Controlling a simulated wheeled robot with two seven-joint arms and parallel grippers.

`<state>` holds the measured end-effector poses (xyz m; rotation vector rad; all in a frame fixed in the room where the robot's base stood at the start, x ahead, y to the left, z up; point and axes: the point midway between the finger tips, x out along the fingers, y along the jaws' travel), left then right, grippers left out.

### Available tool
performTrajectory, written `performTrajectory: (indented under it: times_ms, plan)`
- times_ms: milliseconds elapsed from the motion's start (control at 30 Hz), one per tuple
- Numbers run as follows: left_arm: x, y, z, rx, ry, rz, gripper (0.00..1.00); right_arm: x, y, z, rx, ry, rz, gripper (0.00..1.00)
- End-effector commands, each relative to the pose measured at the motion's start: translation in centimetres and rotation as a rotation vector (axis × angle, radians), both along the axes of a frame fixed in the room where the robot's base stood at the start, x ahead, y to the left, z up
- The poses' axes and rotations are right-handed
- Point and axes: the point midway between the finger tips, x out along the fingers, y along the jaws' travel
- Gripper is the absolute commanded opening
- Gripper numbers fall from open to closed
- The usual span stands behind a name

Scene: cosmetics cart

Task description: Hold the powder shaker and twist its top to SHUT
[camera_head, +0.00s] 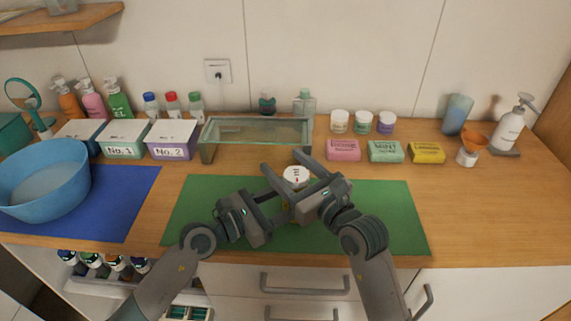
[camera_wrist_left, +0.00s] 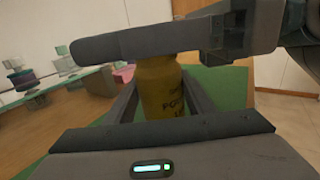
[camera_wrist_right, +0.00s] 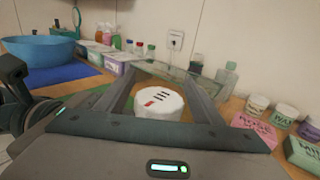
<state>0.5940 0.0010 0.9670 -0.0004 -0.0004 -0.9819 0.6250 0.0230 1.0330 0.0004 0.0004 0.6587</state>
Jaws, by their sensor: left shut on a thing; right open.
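The powder shaker has a white round top (camera_head: 296,175) with dark marks and a red mark, and a yellow lettered body (camera_wrist_left: 162,88). It stands upright over the green mat (camera_head: 385,215); whether it touches the mat is hidden. My left gripper (camera_wrist_left: 160,80) is shut on the yellow body from the left. My right gripper (camera_head: 287,168) is open, with its fingers on either side of the white top (camera_wrist_right: 160,103). In the right wrist view a gap shows beside the top. The lower body is mostly hidden in the head view by my grippers.
A glass case (camera_head: 256,133) stands behind the mat. Soap boxes (camera_head: 343,150) and small jars (camera_head: 363,122) are at the back right. A blue bowl (camera_head: 75,187) sits on a blue mat (camera_head: 130,205) at left. The right side of the green mat is clear.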

Motion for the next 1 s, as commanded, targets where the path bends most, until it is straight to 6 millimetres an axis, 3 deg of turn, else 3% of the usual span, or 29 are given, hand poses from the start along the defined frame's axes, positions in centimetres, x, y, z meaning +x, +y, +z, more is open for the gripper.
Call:
performTrajectory:
  times_ms: [700,1000]
  plan:
    - [0.0,0.1,-0.1,0.001,0.001,0.001,0.25,-8.2,-6.4,-0.1,-0.001,0.002,-0.001,0.62]
    - [0.0,0.0,-0.1,0.000,0.001,0.001,0.25,-9.2,-7.1,0.0,0.000,0.001,0.001,0.62]
